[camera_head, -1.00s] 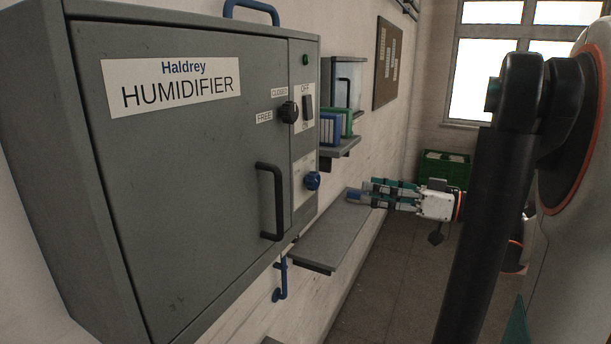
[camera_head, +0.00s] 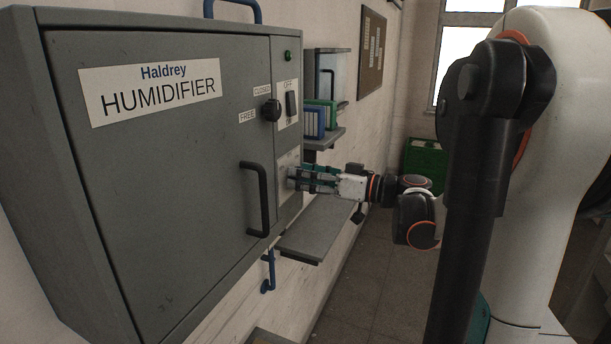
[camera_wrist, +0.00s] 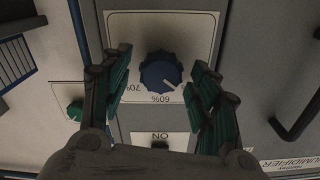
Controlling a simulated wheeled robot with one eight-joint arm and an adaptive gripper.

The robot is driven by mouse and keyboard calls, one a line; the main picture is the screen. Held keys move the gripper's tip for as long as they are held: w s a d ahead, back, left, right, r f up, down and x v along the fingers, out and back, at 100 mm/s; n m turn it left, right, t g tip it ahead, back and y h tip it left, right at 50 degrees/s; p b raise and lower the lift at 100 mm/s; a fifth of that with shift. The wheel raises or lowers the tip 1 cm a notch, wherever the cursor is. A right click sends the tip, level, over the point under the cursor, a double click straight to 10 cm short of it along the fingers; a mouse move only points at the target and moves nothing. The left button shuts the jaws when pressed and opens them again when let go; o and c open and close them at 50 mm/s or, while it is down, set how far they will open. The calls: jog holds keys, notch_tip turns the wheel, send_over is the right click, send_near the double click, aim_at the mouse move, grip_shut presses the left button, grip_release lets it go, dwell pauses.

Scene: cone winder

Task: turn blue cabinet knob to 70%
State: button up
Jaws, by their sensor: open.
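The blue knob (camera_wrist: 160,71) sits on a pale dial plate (camera_wrist: 196,28) of the grey humidifier cabinet (camera_head: 165,170). In the wrist view the picture is upside down, and the plate shows the marks 60% and 70%. The knob's white pointer line lies near the 60% mark. My gripper (camera_wrist: 160,82) is open, with one green-padded finger on each side of the knob and gaps between. In the head view my gripper (camera_head: 296,178) is at the cabinet's dial plate and hides the knob.
A black door handle (camera_head: 257,198) stands out left of the dial. A black latch knob (camera_head: 271,110) and an on/off switch (camera_head: 291,104) are above it. A grey shelf (camera_head: 318,235) lies below my gripper, and a small shelf with binders (camera_head: 322,120) is behind.

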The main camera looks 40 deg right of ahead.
jog(key=c, duration=1.1)
jog(key=shift+o, duration=0.2)
jog(key=shift+m, duration=0.3)
jog(key=m+b, duration=0.2)
jog(key=m, duration=0.4)
jog(key=m+b, duration=0.2)
jog(key=m, duration=0.4)
jog(key=m+b, duration=0.2)
jog(key=m, duration=0.5)
jog(key=shift+f, duration=0.25)
jog(key=shift+m+b, duration=0.3)
